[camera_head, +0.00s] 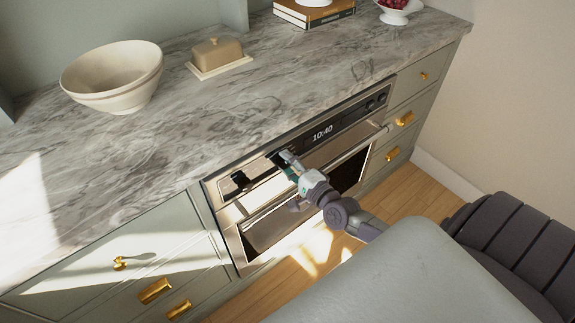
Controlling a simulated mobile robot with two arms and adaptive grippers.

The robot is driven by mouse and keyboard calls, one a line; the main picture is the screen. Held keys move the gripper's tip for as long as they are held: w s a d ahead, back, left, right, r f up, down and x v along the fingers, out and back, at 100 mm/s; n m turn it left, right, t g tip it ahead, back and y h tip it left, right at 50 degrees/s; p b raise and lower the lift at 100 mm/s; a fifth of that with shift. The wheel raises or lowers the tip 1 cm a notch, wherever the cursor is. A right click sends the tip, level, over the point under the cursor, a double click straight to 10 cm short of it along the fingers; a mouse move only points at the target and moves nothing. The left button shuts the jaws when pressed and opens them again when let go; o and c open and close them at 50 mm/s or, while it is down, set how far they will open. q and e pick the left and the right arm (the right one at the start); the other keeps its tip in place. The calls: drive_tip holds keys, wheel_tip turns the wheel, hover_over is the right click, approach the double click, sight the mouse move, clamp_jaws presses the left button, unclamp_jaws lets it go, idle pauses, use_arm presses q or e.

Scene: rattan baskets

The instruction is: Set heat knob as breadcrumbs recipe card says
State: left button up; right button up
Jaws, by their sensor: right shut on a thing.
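The oven (290,200) is built into the cabinets under the marble counter. Its front panel has a display (322,131) reading 10:40, a dark knob (240,179) at the left and small dark knobs (371,104) at the right. My right gripper (284,158) is at the panel left of the display, shut on a dark knob there. The fingers mostly cover that knob, so its setting cannot be read. My left gripper is out of view. I see no recipe card in this view.
The oven's door handle (344,151) runs below the panel, close to my right arm. On the counter (190,115) stand a cream bowl (112,78), a butter dish (218,54), stacked books (314,14) and a white dish of red fruit (398,10). Brass-handled drawers flank the oven.

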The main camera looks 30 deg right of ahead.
drive_tip(key=shift+m, duration=0.6)
drive_tip(key=o, duration=1.2)
drive_tip(key=shift+c, duration=0.2)
drive_tip(key=s+d, duration=0.1)
drive_tip(key=s, duration=1.1)
drive_tip(key=shift+r, duration=0.25)
